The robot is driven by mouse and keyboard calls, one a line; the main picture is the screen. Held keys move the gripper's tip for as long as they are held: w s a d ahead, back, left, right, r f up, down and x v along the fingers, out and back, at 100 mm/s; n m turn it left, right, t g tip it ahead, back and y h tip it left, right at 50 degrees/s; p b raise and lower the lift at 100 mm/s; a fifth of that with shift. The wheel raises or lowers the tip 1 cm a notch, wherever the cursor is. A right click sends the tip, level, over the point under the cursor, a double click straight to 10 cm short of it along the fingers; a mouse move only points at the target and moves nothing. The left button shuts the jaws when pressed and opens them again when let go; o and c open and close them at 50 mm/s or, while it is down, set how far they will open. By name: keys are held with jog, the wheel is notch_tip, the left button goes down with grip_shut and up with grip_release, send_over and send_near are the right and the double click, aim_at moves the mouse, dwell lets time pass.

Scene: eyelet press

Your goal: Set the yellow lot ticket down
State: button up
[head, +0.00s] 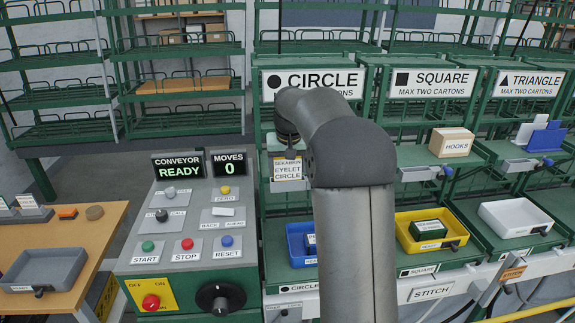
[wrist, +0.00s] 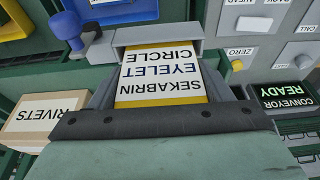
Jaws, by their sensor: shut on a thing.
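The yellow lot ticket (wrist: 160,78) is a flat card with a white printed face reading SEKABRIN EYELET CIRCLE and yellow edges. My gripper (wrist: 158,88) is shut on it, one finger on each side. In the head view the ticket (head: 288,171) hangs below my gripper (head: 287,148), under the CIRCLE sign (head: 314,81). In the wrist view a light grey holder (wrist: 184,34) lies at the ticket's far end; I cannot tell whether they touch. My arm hides part of the circle lane in the head view.
The conveyor control panel (head: 180,256) stands left of the circle lane. A blue tray (head: 297,246) and a yellow tray (head: 403,239) sit lower on the rack.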

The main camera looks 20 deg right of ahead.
jog(key=o, duration=0.9)
jog(key=shift+o, duration=0.2)
jog(key=v, duration=1.2)
jog(key=s+a+f+n+g, duration=0.1)
jog(key=s+a+f, duration=0.3)
jog(key=s+a, duration=0.25)
jog(key=s+a+f+n, duration=0.1)
jog(key=s+a+f, duration=0.2)
jog(key=s+a, duration=0.35)
jog(key=s+a+f, duration=0.2)
jog(key=s+f, duration=0.4)
jog(key=s, duration=0.4)
jog(key=s+a+f+n+g+y, duration=0.1)
jog(key=s+a+f, duration=0.1)
jog(key=s+f, duration=0.5)
jog(key=s, duration=0.3)
jog(key=shift+s+f+n+b, duration=0.15)
jog(key=shift+s+n+b, duration=0.15)
jog(key=shift+b, duration=0.1)
